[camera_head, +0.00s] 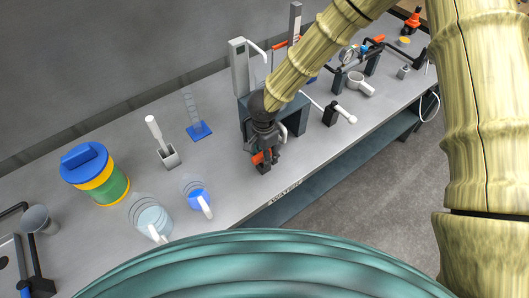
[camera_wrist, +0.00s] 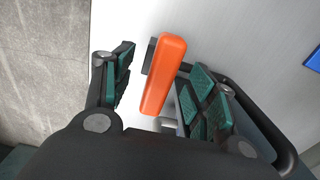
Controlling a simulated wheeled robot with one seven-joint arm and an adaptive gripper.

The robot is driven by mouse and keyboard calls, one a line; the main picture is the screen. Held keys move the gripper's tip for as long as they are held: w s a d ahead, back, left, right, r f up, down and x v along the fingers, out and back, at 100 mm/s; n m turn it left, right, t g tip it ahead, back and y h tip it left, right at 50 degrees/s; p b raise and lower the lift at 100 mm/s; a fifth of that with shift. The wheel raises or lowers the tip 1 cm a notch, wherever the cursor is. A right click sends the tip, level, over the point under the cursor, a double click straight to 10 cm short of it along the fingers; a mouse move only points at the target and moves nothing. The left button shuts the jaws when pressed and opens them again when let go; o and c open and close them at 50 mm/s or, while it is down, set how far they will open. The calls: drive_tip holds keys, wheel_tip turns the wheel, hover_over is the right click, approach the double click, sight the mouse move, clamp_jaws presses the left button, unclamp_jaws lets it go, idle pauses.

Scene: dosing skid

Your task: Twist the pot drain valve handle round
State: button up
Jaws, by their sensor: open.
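My gripper (camera_head: 264,150) is low over the front middle of the bench in the head view. In the wrist view my gripper (camera_wrist: 160,84) is open, with dark green pads on both fingers. The orange valve handle (camera_wrist: 164,76) stands between the pads, a long rounded bar. A gap shows on the left pad's side; the right pad is closer, and whether it touches is unclear. The handle's orange end (camera_head: 258,157) shows beside my gripper in the head view. My gripper and arm hide most of the valve.
A dark stand (camera_head: 294,118) is just behind my gripper. A white-handled lever (camera_head: 341,112) is to the right. Bare bench (camera_head: 232,172) lies between.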

wheel_tip(320, 180, up, 7)
drive_tip(key=p, duration=0.7)
drive_tip(key=shift+s+p, duration=0.1)
drive_tip(key=shift+p, duration=0.3)
idle(0.4)
